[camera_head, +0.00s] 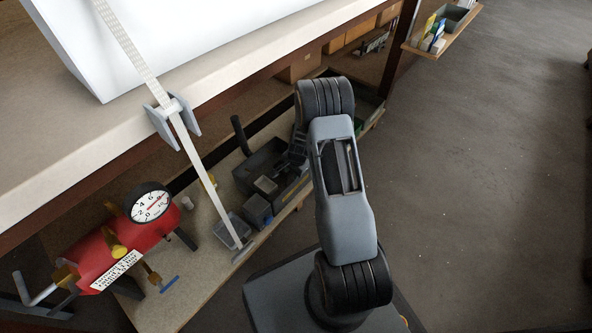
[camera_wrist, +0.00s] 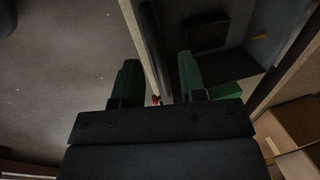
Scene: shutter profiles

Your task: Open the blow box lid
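In the wrist view my gripper (camera_wrist: 157,75) shows two dark green fingers, spread apart with a wide gap. A pale, narrow shelf edge (camera_wrist: 143,45) and a dark grey surface beside it lie beyond and between the fingers. I cannot tell whether either finger touches them. A small red spot (camera_wrist: 156,99) shows low between the fingers. I cannot clearly identify the blow box or its lid in either view. In the head view my arm rises beside the bench, and my gripper is hidden behind it.
In the head view a long bench (camera_head: 235,65) carries a large white object (camera_head: 190,35). A pale strip (camera_head: 207,180) slants down past its edge. A red tank (camera_head: 105,258) with a gauge and dark bins (camera_head: 262,160) sit on the lower shelf. Open floor (camera_head: 480,180) lies right.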

